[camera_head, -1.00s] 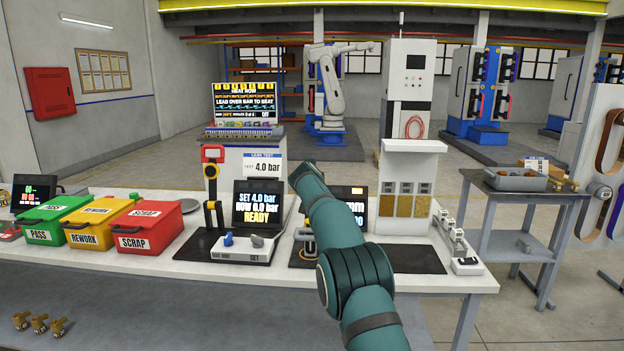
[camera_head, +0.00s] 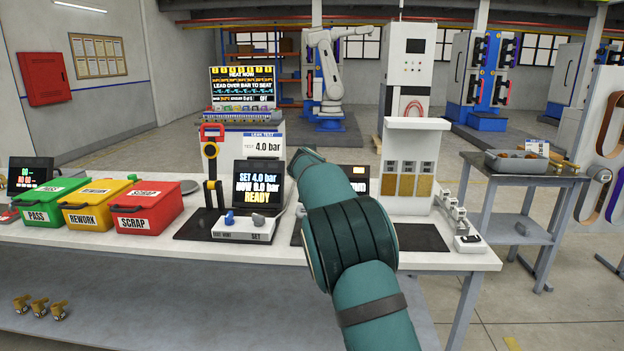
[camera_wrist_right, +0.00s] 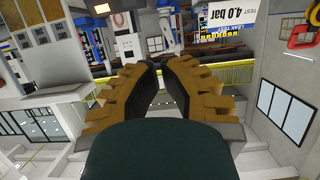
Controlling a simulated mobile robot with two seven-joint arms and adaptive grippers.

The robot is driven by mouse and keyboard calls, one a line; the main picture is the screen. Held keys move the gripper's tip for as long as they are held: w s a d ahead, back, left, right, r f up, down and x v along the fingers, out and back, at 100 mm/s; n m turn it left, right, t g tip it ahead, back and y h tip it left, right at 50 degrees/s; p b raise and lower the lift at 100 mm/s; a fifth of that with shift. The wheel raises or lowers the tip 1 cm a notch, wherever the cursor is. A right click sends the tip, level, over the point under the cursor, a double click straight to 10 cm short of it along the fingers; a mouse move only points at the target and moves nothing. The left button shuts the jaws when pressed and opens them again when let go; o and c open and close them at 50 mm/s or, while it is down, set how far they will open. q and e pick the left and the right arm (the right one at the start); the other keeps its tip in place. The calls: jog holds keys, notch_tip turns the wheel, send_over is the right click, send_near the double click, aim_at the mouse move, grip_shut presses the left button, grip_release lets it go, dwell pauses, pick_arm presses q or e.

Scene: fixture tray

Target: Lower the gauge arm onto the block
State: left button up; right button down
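I cannot make out the gauge arm or the block; my right arm covers the middle of the bench where a gauge station with a small dark screen (camera_head: 360,185) stands. My right arm reaches up over the bench in the head view. My right gripper (camera_wrist_right: 160,68) shows in the right wrist view with its two tan-and-black fingers converging toward the tips. No held object is visible between them, and the remaining gap is unclear. My left gripper is not in view.
On the bench (camera_head: 270,254), a black and red test stand (camera_head: 212,165) and a READY screen (camera_head: 258,185) stand left of my arm. Green (camera_head: 50,200), yellow (camera_head: 98,203) and red (camera_head: 147,208) bins sit farther left. A white dispenser cabinet (camera_head: 410,180) stands to the right.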

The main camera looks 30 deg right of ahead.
jog(key=shift+s+a+f, duration=0.25)
jog(key=shift+s+f, duration=0.2)
jog(key=shift+f, duration=0.1)
jog(key=shift+s+a+f, duration=0.2)
jog(key=shift+s+f, duration=0.25)
jog(key=shift+f, duration=0.1)
jog(key=shift+f, duration=0.1)
jog(key=s+a+f+n+g+y, duration=0.1)
jog(key=s+a+f+g+y, duration=0.2)
jog(key=f, duration=0.8)
jog(key=s+a+f+y, duration=0.1)
jog(key=s+a+f, duration=0.3)
jog(key=f, duration=0.7)
jog(key=s+a+f+n+g+y, duration=0.15)
jog(key=s+f, duration=0.35)
jog(key=f, duration=0.7)
jog(key=s+a+f+g+y, duration=0.2)
jog(key=s+a+f, duration=0.35)
jog(key=s, duration=0.25)
jog(key=s+a+f+g+y, duration=0.2)
jog(key=s+a+f, duration=0.3)
jog(key=s+a, duration=0.3)
jog(key=s+a+n+g+y, duration=0.1)
jog(key=s+a, duration=0.3)
jog(key=s, duration=0.3)
jog(key=s+a+n+g+y, duration=0.1)
jog(key=s+a, duration=0.3)
jog(key=s, duration=0.4)
jog(key=shift+f, duration=0.35)
